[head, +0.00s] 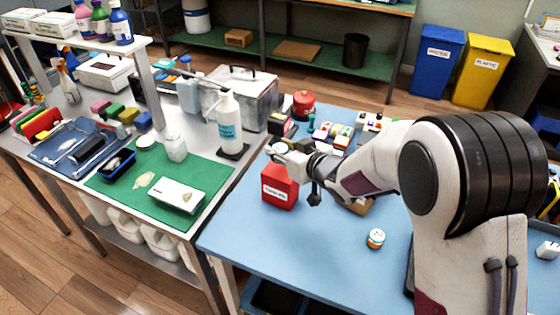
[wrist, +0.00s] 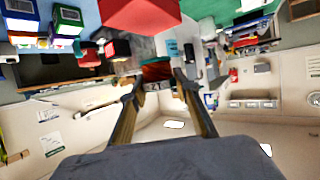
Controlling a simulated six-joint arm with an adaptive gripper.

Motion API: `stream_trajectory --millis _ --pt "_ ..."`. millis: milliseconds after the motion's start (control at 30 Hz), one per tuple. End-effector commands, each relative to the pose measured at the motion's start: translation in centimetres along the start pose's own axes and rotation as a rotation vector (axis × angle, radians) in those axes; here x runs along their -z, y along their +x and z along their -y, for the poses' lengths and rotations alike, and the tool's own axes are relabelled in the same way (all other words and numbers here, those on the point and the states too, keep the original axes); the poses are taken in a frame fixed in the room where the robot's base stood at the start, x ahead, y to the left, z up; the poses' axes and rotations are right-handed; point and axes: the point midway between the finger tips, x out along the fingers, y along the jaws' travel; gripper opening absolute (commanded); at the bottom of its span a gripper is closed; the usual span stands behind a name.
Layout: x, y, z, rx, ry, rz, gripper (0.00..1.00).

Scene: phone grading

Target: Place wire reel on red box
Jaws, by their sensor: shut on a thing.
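The red box (head: 280,187), with a white label on its front, stands on the blue table top. It also shows as a large red block at the top edge of the wrist view (wrist: 142,12). My gripper (head: 277,153) is just above and behind the box's top in the head view. Its two fingers (wrist: 158,82) are a little apart in the wrist view, with a small dark red thing (wrist: 157,71) between the tips. I take this as the wire reel, but it is small and blurred. Whether it touches the box cannot be told.
A small round stack with a white top (head: 375,238) stands alone at the front of the blue table. Several small coloured blocks and a red round item (head: 303,105) are farther back. A pump bottle (head: 229,122) stands left of the gripper. The table's front left is clear.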

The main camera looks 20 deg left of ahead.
Motion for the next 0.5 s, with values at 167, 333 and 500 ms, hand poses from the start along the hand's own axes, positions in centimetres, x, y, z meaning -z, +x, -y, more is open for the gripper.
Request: stream_trajectory --millis 167,333,500 --pt "-0.68 0.32 0.00 0.000 0.001 -0.002 0.11" --pt "-0.67 0.32 0.00 0.000 0.000 -0.002 0.11" --pt "-0.87 0.39 0.01 0.000 0.000 -0.001 0.11"
